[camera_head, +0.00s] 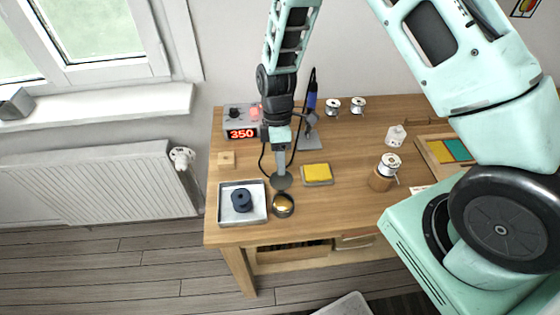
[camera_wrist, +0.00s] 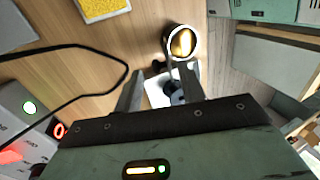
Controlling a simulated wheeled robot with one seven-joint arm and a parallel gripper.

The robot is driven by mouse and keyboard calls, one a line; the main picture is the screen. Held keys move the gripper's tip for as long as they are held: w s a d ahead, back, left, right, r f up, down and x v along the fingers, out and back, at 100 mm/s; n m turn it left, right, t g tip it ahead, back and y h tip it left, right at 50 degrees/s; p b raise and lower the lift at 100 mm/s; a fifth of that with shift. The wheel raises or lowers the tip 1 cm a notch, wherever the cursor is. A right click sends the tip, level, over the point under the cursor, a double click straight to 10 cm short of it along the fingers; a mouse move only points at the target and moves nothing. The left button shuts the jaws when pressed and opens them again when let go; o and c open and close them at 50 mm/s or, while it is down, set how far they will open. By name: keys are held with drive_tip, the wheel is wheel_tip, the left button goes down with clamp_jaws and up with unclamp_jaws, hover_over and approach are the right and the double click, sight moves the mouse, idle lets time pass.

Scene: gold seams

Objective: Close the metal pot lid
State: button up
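The metal pot (camera_head: 283,206) is a small round cup with gold-coloured contents, near the front edge of the wooden table. Its grey round lid (camera_head: 281,181) appears raised at the pot's back side, leaving the contents visible. The wrist view shows the pot (camera_wrist: 183,42) from above, with the lid seen nearly edge-on along its left rim. My gripper (camera_head: 280,168) points down just behind the lid. Its fingers (camera_wrist: 162,73) stand apart with nothing clearly between them. I cannot tell whether a finger touches the lid.
A white tray (camera_head: 223,215) with a dark blue spool (camera_head: 241,200) is left of the pot. A yellow sponge (camera_head: 317,172) lies to the right. The soldering station (camera_head: 240,120) and its cable are behind. Table to the right of the pot is clear up to a wooden holder (camera_head: 380,180).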

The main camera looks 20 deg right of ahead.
drive_tip(key=shift+x, duration=0.95)
clamp_jaws()
